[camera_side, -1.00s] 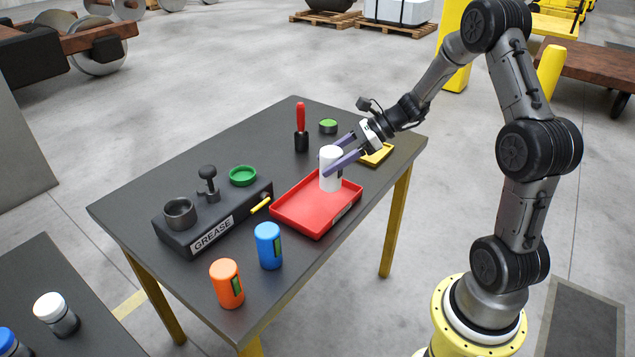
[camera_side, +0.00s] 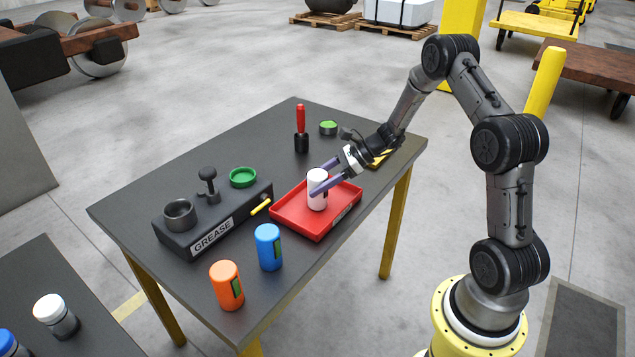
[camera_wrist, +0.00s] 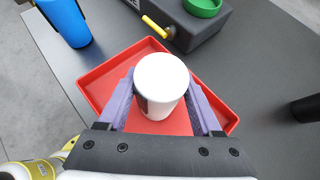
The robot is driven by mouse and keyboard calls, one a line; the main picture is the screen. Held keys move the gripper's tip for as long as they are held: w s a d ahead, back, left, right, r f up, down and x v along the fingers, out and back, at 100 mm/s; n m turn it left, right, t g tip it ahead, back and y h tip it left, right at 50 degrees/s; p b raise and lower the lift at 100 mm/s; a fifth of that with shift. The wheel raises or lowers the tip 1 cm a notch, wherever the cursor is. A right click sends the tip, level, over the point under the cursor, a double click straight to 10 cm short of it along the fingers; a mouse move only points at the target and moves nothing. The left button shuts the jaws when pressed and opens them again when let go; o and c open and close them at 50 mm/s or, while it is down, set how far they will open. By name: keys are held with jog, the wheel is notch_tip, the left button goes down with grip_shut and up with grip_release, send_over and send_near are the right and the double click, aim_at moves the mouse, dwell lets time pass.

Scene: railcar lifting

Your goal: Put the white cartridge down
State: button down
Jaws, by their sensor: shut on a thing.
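The white cartridge (camera_side: 317,190) is upright over the red tray (camera_side: 291,223), inside its outline. Its bottom is at or very near the tray floor; I cannot tell if it touches. My gripper (camera_side: 319,183) is shut on the cartridge, with one purple finger on each side. In the wrist view the cartridge (camera_wrist: 161,84) stands between the two fingers (camera_wrist: 160,98), with the red tray (camera_wrist: 100,78) around and below it. A dark patch shows on the cartridge's left side there.
The grease station (camera_side: 207,232) with its yellow handle (camera_side: 261,206) stands left of the tray. Blue (camera_side: 269,247) and orange (camera_side: 227,286) cartridges stand at the front.

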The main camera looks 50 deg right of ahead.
jog(key=shift+f, duration=0.1)
jog(key=shift+c, duration=0.3)
grip_release()
